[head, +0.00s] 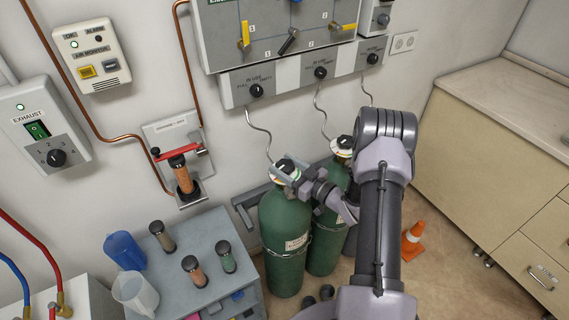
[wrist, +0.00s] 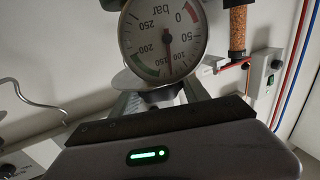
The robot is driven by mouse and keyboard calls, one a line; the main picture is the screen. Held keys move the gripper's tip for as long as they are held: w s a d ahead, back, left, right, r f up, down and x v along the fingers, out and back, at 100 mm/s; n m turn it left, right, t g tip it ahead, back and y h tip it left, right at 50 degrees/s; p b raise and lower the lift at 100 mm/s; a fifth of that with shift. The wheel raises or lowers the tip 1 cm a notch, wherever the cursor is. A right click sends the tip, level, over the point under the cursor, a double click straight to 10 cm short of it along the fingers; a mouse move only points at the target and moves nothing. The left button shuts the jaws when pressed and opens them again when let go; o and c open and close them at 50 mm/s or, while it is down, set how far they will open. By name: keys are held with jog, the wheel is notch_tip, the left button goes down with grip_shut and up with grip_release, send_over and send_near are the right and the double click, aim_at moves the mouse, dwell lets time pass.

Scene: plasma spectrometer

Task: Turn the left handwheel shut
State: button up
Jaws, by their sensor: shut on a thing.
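The left green gas cylinder (head: 285,230) stands by the wall, with a black left handwheel (head: 284,165) at its top. My gripper (head: 292,178) reaches in from the right and is shut on the left handwheel at the cylinder's head; its jaws partly hide the valve. In the wrist view, a round pressure gauge (wrist: 163,38) marked in bar stands just beyond my gripper (wrist: 160,118). The handwheel cannot be made out clearly there.
A second green cylinder (head: 325,235) stands close on the right, with another handwheel (head: 345,142) behind my arm. A grey cart (head: 205,240) with several small jars is at left. The gas panel (head: 290,85) is above. An orange cone (head: 412,240) stands on the floor.

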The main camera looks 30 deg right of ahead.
jog(key=shift+m+t+h, duration=0.3)
jog(key=shift+m+h, duration=0.2)
jog(key=shift+h, duration=0.2)
jog(key=o, duration=1.4)
jog(key=shift+c, duration=0.2)
jog(key=p+v, duration=0.2)
jog(key=v, duration=1.5)
jog(key=shift+s, duration=0.25)
jog(key=shift+w+d+r, duration=0.1)
